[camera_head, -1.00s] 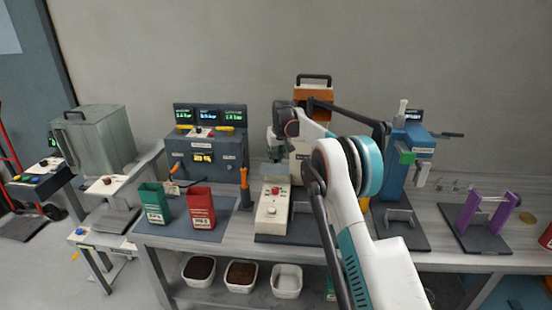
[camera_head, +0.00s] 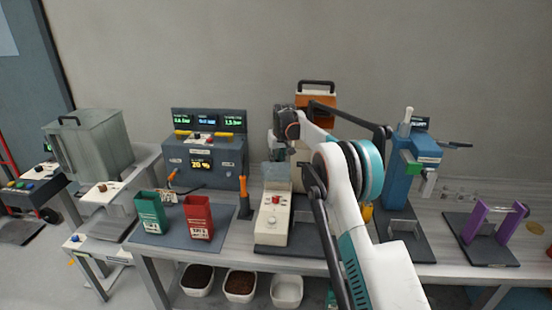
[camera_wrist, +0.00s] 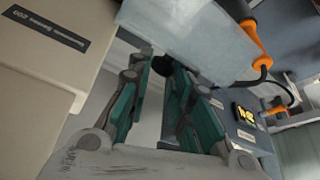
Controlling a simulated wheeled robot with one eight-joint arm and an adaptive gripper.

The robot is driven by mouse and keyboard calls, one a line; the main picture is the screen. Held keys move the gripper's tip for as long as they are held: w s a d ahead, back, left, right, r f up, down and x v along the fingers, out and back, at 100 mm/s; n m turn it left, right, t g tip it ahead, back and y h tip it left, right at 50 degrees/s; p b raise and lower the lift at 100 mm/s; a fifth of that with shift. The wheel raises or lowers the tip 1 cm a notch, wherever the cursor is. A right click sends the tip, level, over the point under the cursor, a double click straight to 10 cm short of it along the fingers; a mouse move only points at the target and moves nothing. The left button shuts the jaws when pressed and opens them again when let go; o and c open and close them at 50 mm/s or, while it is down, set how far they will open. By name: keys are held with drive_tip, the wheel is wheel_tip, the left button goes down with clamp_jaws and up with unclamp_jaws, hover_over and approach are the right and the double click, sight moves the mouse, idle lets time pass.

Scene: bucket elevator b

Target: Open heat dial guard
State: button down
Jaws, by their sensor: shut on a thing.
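The heat dial guard appears to be the clear, pale panel (camera_head: 276,175) standing steeply at the back of the white control box (camera_head: 273,222). The box's dial and red button show uncovered in front of it. In the wrist view the panel (camera_wrist: 195,40) spans the top, just beyond my fingertips. My gripper (camera_wrist: 165,75) has green-padded fingers around a small dark knob-like part at the panel's edge; the exact contact is hard to see. In the head view my gripper (camera_head: 280,150) is small and partly hidden, just above the panel.
A beige labelled housing (camera_wrist: 50,60) stands close beside my fingers. A grey-blue control cabinet (camera_head: 205,160) and an orange-handled tool (camera_head: 244,195) are to the left. Green (camera_head: 151,212) and red (camera_head: 198,217) pouches stand on a dark mat. A blue press (camera_head: 400,170) is at right.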

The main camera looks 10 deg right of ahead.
drive_tip(key=c, duration=1.8)
unclamp_jaws()
drive_tip(key=shift+d+f, duration=0.2)
drive_tip(key=shift+d, duration=0.3)
drive_tip(key=o, duration=0.4)
drive_tip(key=shift+d, duration=0.1)
drive_tip(key=shift+w+d+f, duration=0.15)
drive_tip(key=shift+a, duration=0.2)
drive_tip(key=shift+a+r, duration=0.1)
drive_tip(key=shift+r, duration=0.1)
drive_tip(key=shift+s+r, duration=0.25)
drive_tip(key=shift+r, duration=0.3)
drive_tip(key=v, duration=1)
drive_tip(key=shift+s+r, duration=0.1)
drive_tip(key=shift+r, duration=0.25)
